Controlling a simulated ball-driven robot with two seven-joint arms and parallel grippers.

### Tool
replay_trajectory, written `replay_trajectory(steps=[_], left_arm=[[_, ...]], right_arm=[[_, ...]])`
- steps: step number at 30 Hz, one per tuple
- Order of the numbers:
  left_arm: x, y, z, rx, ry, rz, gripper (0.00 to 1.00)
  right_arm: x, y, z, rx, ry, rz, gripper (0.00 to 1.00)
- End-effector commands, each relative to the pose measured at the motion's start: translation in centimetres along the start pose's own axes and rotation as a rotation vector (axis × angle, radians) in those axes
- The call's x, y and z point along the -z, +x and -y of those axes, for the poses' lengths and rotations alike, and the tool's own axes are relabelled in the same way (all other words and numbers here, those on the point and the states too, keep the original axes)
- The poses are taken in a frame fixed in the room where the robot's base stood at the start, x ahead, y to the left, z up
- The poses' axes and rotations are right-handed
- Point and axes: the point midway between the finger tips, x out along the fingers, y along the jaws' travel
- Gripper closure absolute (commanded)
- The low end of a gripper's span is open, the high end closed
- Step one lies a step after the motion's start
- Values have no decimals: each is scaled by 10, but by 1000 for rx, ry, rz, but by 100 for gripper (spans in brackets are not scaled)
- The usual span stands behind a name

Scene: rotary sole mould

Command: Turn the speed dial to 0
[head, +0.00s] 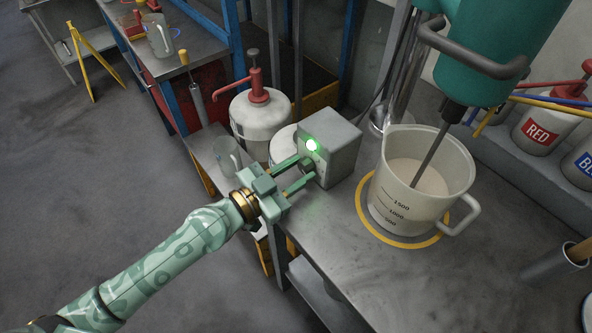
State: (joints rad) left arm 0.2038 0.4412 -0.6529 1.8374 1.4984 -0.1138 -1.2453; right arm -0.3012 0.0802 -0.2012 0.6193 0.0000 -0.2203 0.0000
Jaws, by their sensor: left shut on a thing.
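A grey control box (341,143) stands on the metal bench, with a lit green lamp (312,145) on its front face. The dark speed dial (308,167) sits below the lamp and is mostly hidden by my gripper. My left gripper (308,172) reaches in from the left, its two green fingers on either side of the dial, shut on it. The dial's marks and pointer are too small and covered to read. My right gripper does not show.
A measuring jug (398,198) of pale liquid stands on a yellow ring (372,222), with a shaft from the teal mixer (492,60) in it. A white pump container (262,120) and a clear jug (228,155) stand behind my gripper. The bench front (345,265) is clear.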

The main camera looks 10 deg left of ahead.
Motion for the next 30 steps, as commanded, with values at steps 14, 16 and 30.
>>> replay_trajectory(steps=[14, 16, 30], left_arm=[[1, 0, 0, 0, -330, -1, 91], [1, 0, 0, -1, -377, -1, 91], [1, 0, 0, 0, -552, 0, 91]], right_arm=[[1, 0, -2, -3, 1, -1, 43], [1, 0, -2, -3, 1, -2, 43], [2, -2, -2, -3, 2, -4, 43]])
